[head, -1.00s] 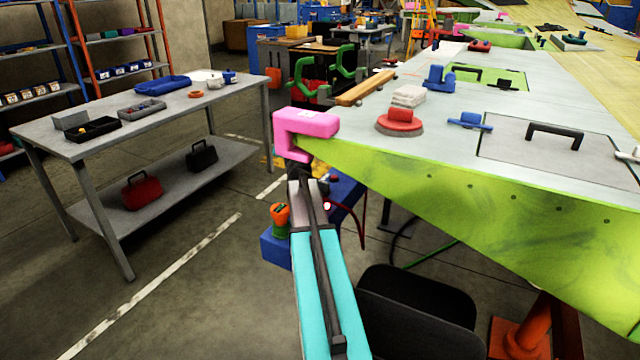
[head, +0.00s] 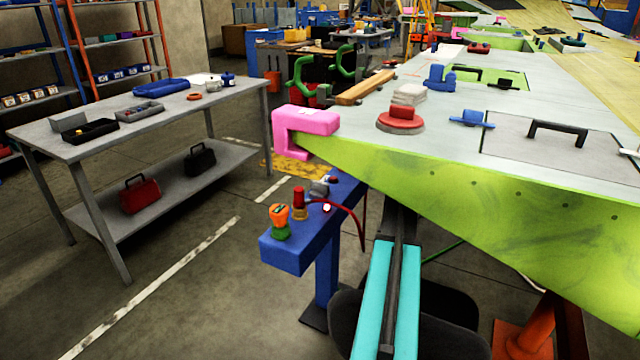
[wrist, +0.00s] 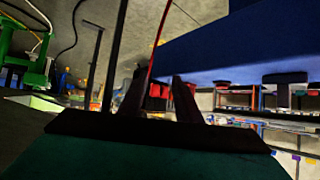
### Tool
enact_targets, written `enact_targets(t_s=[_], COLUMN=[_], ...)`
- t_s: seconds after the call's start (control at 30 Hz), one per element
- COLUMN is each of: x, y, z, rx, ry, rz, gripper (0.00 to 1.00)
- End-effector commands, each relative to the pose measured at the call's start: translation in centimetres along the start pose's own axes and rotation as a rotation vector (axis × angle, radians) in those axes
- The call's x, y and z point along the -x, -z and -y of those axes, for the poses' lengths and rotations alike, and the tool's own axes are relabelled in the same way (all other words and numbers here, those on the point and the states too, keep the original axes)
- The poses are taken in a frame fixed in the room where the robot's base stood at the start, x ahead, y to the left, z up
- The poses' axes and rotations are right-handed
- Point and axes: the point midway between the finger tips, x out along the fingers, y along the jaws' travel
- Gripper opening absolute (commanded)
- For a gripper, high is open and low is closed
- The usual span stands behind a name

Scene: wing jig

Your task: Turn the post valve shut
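The blue post (head: 326,270) stands left of the wing's green side and carries a blue beam (head: 292,258). On the beam sit an orange knob on a green base (head: 279,222), a red-topped fitting on a brass-coloured base (head: 299,206) and a grey fitting (head: 320,189) by a red hose (head: 352,215). I cannot tell which one is the valve. In the wrist view, my gripper (wrist: 158,82) has its two dark fingers apart with nothing seen held. A blue beam (wrist: 240,45) fills the upper right there. In the head view, the wing hides my gripper.
The wing panel (head: 450,195) overhangs my arm. A pink clamp (head: 304,124) grips its left corner. An orange stand (head: 520,335) is at the lower right. A grey workbench (head: 75,148) stands left, with open floor between it and the post.

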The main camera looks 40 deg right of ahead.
Motion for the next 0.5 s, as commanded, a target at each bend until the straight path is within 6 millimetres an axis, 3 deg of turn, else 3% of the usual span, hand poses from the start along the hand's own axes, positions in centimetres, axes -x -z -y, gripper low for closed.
enact_targets(t_s=[0.5], x=[0.7], y=[-1.2], z=[4.2], rx=[0.209], ry=[0.224], rz=[0.137], gripper=[0.3])
